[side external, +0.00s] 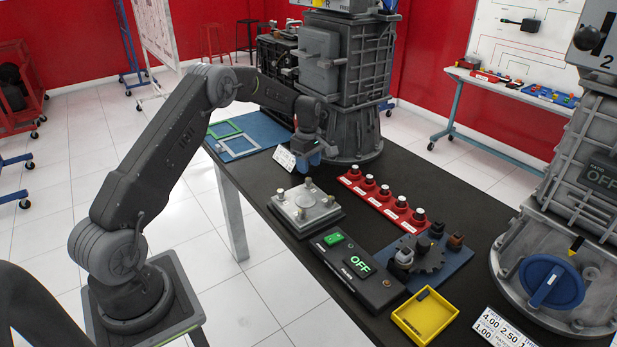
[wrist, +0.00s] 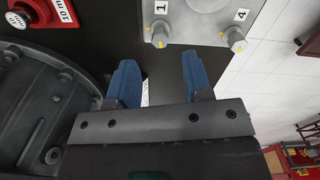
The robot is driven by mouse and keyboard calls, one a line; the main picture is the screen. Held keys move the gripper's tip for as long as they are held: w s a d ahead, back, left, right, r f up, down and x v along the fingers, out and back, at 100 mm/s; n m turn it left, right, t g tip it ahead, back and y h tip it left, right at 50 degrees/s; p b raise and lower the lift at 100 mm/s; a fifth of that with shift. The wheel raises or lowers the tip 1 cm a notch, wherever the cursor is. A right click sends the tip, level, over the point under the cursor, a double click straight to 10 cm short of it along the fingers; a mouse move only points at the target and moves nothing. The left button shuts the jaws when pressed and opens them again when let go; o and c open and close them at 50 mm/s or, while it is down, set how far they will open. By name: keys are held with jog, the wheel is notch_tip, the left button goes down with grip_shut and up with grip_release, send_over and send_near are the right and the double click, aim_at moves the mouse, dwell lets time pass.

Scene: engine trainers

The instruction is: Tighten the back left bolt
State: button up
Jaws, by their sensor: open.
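A light metal plate (side external: 318,211) with a bolt near each corner sits on a dark base on the black table. One bolt (side external: 308,183) stands at the plate's far edge and another (side external: 280,195) at its left. In the wrist view, a bolt by the label 1 (wrist: 160,36) and a bolt by the label 4 (wrist: 236,40) show at the top, each with a yellow mark. My gripper (side external: 314,160) is beyond the plate's far side, above the table. In the wrist view, its blue fingers (wrist: 160,72) are apart and empty, clear of both bolts.
A red row of labelled sockets (side external: 385,202) lies right of the plate. A large grey engine (side external: 350,110) stands close behind my gripper.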

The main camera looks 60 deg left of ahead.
aim_at(309, 179)
jog(key=shift+f, duration=2.6)
jog(key=shift+c, duration=0.4)
grip_shut()
